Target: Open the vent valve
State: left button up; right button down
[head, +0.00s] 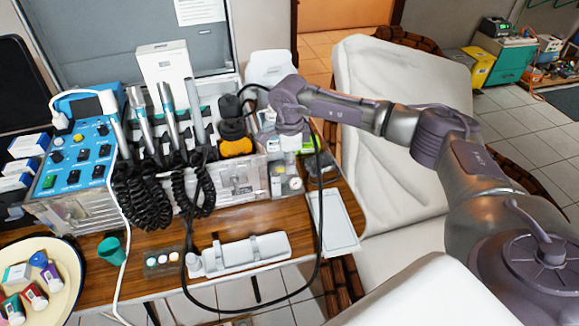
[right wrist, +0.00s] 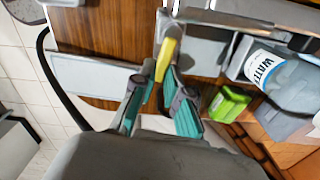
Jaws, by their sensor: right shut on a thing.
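My right gripper (right wrist: 157,82) shows in the right wrist view with its teal-padded fingers close together. It is shut on a small yellow lever-like piece (right wrist: 165,58), which looks like the vent valve handle at the edge of a grey unit. In the head view my right arm reaches in from the right and my right gripper (head: 288,143) points down at the right end of the clear-fronted dental unit (head: 237,177). The yellow piece cannot be made out there, as my wrist covers the spot. My left gripper is not in view.
A bottle with a water label (right wrist: 272,75) and a green box (right wrist: 229,103) stand close to the right gripper. A pale tray (head: 335,222) lies on the wooden table (head: 160,240). A black hose loops beside it. A white padded chair (head: 385,130) stands behind my arm.

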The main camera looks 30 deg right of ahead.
jog(key=shift+w+r, duration=0.1)
dwell(0.3)
jog(key=c, duration=1.2)
grip_release()
notch_tip(320, 180, up, 12)
jog(key=shift+f, duration=0.1)
